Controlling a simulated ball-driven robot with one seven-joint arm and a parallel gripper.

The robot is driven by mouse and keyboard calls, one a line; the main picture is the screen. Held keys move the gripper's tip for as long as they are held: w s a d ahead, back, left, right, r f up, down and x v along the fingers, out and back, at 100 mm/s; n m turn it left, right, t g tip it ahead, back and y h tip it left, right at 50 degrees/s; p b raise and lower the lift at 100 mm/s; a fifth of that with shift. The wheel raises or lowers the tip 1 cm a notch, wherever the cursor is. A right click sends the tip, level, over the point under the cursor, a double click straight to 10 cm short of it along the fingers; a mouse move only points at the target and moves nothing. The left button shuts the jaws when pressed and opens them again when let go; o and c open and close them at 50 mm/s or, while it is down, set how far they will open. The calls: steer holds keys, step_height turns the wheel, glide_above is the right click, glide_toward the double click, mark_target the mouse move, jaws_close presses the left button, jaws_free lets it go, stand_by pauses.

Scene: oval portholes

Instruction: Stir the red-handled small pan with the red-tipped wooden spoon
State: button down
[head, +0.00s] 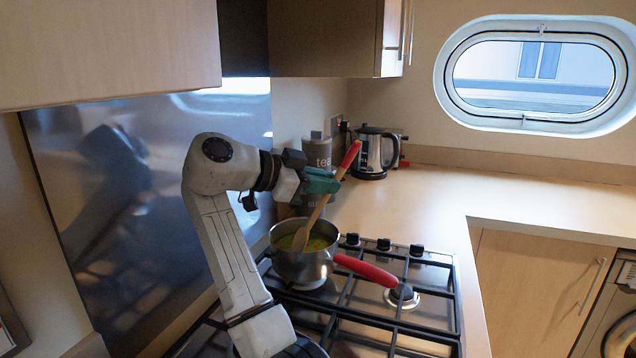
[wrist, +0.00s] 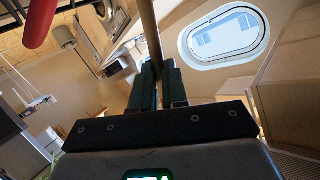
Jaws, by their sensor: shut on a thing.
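The red-handled small pan (head: 301,262) stands on the hob at the back left, with its red handle (head: 365,270) pointing right. Yellow-green contents show inside it. The red-tipped wooden spoon (head: 319,212) leans in the pan, its bowl end in the contents and its red tip (head: 351,154) up to the right. My gripper (head: 322,183) is shut on the spoon's shaft above the pan. In the wrist view the shaft (wrist: 151,35) runs up between the green fingers of my gripper (wrist: 158,82). The pan's red handle also seems to show at the top left there (wrist: 39,22).
The gas hob (head: 400,300) with black grates has free burners at the front and right. Grey canisters (head: 317,150) and a kettle (head: 370,152) stand behind on the counter. The worktop (head: 450,195) to the right is clear. Wall cupboards (head: 110,50) hang above left.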

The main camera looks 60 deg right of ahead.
steer(key=shift+s+d+f+b, duration=0.3)
steer(key=shift+s+d+f, duration=0.45)
steer(key=shift+f, duration=0.25)
steer(key=shift+w+d, duration=0.1)
steer(key=shift+w, duration=1.15)
steer(key=shift+r, duration=0.15)
steer(key=shift+d+r, duration=0.25)
step_height(320, 180, up, 10)
steer(key=p, duration=0.6)
steer(key=shift+d+p, duration=0.3)
steer(key=shift+d, duration=0.15)
